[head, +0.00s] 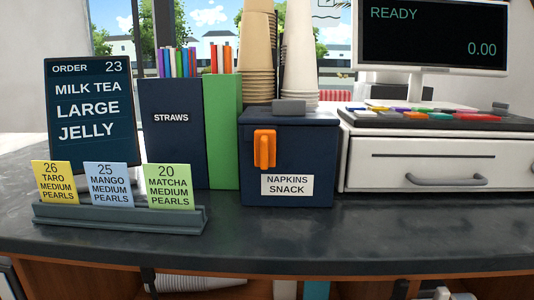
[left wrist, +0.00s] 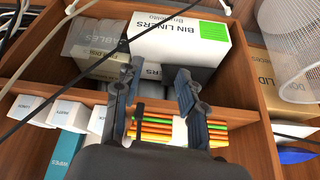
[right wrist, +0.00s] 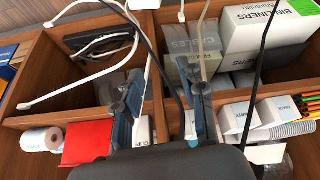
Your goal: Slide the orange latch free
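The orange latch (head: 264,149) sits upright on the front of a dark blue box labelled "NAPKINS SNACK" (head: 288,163), at the left of its front face. The box stands on the dark counter with a grey piece (head: 290,106) on its lid. Neither gripper shows in the head view. My left gripper (left wrist: 160,85) is open and empty in the left wrist view, in front of wooden shelves. My right gripper (right wrist: 165,92) is open and empty in the right wrist view, also by shelves. The latch is not seen in either wrist view.
A straw holder (head: 172,135), order screen (head: 90,115) and card rack (head: 120,218) stand left of the box. A cash register (head: 435,160) stands close on its right. The counter (head: 370,230) in front is clear. Cables (right wrist: 262,60) hang before the shelves.

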